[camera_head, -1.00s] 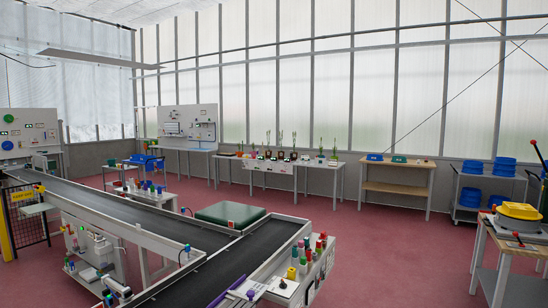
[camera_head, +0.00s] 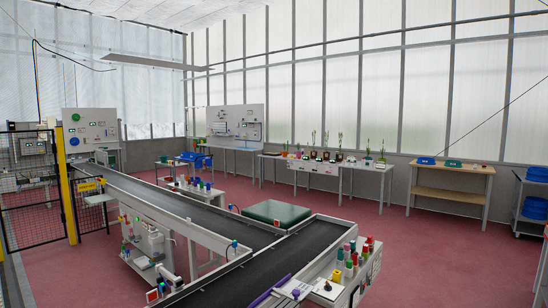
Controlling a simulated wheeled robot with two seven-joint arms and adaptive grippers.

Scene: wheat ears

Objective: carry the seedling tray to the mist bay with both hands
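Neither of my grippers is in view. I cannot pick out the seedling tray or the mist bay for certain. A small blue tray or bin (camera_head: 427,161) and a small green one (camera_head: 453,163) sit on a wooden bench (camera_head: 440,191) at the far right. Potted green plants (camera_head: 367,149) and several small pots stand on a long white table (camera_head: 359,167) along the back wall.
A dark conveyor (camera_head: 183,212) runs across the foreground, with a branch (camera_head: 300,253) toward the front. A yellow post (camera_head: 66,190) and mesh fence (camera_head: 28,185) stand at left. Red floor (camera_head: 415,255) is open at right. Blue bins (camera_head: 537,174) sit on a trolley at the right edge.

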